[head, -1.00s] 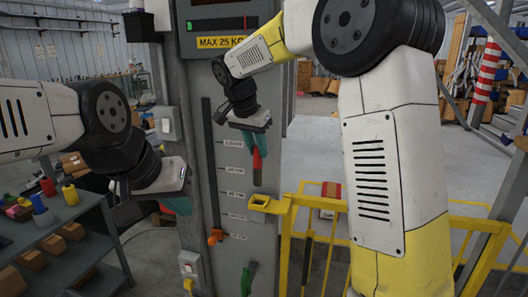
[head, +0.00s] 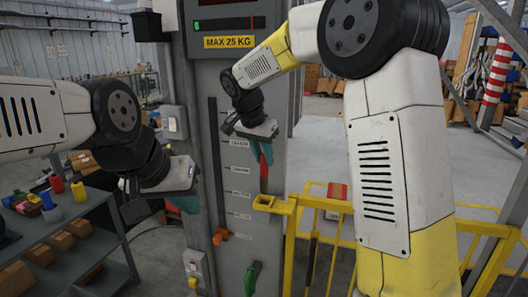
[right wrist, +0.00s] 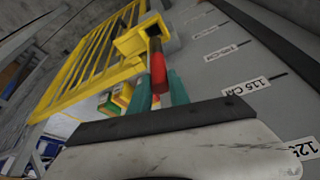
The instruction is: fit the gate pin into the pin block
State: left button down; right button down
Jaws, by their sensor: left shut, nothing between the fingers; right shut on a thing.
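The gate pin (head: 264,171) has a red grip and a dark shaft and hangs upright in the head view. My right gripper (head: 262,153) is shut on its red grip with teal fingers. The yellow pin block (head: 275,203) tops a gate post just below the pin. In the right wrist view the pin's red grip (right wrist: 158,73) shows, and its dark end meets the block's dark opening (right wrist: 154,31). I cannot tell how far the end is inside. My left gripper (head: 186,204) is shut and empty, left of the grey column.
The grey column (head: 240,180) with height labels stands behind the pin. An orange lever (head: 221,236) and a green handle (head: 252,276) stick out from it. Yellow gate bars (head: 312,250) extend right. A shelf with coloured items (head: 50,215) stands at left.

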aim_at(262, 173)
jog(key=shift+f, duration=3.75)
jog(key=c, duration=1.1)
grip_release()
jog(key=shift+c, duration=0.2)
jog(key=v, duration=0.7)
jog(key=shift+s+a+r, duration=0.15)
jog(key=shift+s+r, duration=0.1)
jog(key=shift+r, duration=0.1)
